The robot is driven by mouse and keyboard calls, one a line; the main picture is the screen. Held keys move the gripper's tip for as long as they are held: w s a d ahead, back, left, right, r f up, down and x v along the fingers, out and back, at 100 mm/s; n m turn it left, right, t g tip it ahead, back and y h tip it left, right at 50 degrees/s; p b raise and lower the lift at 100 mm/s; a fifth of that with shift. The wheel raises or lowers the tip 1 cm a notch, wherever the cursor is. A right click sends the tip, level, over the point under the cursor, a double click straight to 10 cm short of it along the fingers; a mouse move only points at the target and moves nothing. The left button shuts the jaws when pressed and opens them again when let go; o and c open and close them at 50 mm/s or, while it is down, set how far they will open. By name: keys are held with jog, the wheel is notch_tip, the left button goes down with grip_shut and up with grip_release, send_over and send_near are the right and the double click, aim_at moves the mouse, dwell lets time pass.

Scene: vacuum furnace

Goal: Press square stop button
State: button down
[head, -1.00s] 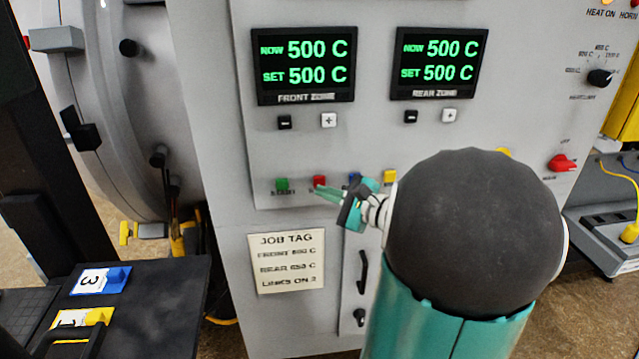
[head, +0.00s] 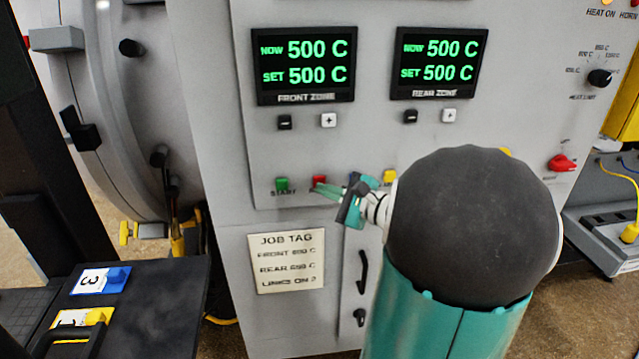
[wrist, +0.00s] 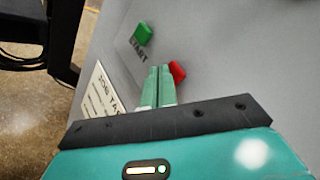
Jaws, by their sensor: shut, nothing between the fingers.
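The red square button (head: 319,181) is on the grey panel, just right of the green START button (head: 282,184). Its label is mostly hidden. My gripper (head: 322,190) is shut and empty, its teal fingertips at the lower edge of the red button in the head view. In the wrist view the shut fingertips (wrist: 159,72) point at the panel, with the red button (wrist: 177,72) just right of them and the green button (wrist: 142,34) up and left. I cannot tell whether the fingertips touch the red button.
Two displays (head: 304,66) are above. A job tag (head: 286,261) is below. A black table (head: 165,300) with numbered blocks stands at lower left.

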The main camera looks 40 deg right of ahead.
jog(key=shift+w+d, duration=0.25)
jog(key=shift+w, duration=0.1)
dwell(0.7)
dwell(0.4)
jog(key=shift+s+a, duration=0.5)
jog(key=shift+s, duration=0.2)
jog(key=shift+s+a, duration=0.7)
jog(key=shift+s, duration=0.35)
jog(key=shift+s+a, duration=0.7)
jog(key=shift+s, duration=0.35)
